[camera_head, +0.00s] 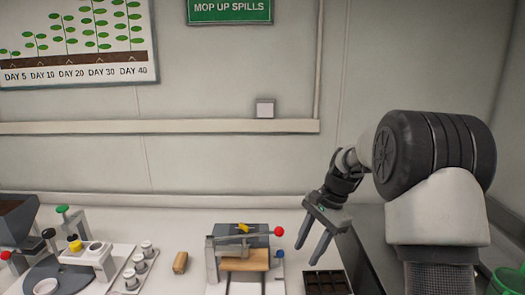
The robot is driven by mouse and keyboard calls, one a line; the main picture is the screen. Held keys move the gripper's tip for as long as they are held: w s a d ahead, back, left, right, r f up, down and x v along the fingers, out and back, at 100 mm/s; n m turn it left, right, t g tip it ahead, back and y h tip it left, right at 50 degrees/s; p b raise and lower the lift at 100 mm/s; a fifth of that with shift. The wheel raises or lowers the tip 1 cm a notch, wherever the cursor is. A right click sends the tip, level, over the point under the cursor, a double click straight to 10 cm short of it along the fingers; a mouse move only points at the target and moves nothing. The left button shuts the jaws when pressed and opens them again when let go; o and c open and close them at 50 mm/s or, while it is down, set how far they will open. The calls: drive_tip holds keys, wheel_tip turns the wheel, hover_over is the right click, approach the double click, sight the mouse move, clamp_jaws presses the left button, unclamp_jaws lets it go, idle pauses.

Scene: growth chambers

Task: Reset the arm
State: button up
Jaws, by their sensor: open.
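My arm reaches in from the right side of the head view. My gripper (315,246) hangs from it, pointing down and a little to the left. Its two dark fingers are spread apart and nothing shows between them. It is above the right part of the white bench (170,218), to the right of a press-like device and above a dark tray. The exact height of the fingertips over the bench cannot be told from this one view.
The grey press-like device (213,262) with a red-knobbed lever stands near my gripper. The dark compartment tray (328,282) is at the bench's front right. A tan block (180,262) and small silver cups (147,249) are to the left. A green container (507,280) is far right.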

drive_tip(key=s+r+n+t+h, duration=0.15)
drive_tip(key=s+r+n, duration=0.25)
drive_tip(key=s+r, duration=0.5)
drive_tip(key=s+d+r+n+t+h, duration=0.1)
drive_tip(key=s+r+n+t, duration=0.1)
drive_tip(key=s, duration=0.7)
drive_tip(key=s+r+n+t+h, duration=0.1)
drive_tip(key=s+n, duration=0.4)
drive_tip(key=s, duration=0.5)
wheel_tip(320, 180, up, 2)
drive_tip(key=shift+s+d+r+n+t, duration=0.15)
drive_tip(key=shift+d+n+t, duration=0.2)
drive_tip(key=shift+t, duration=0.4)
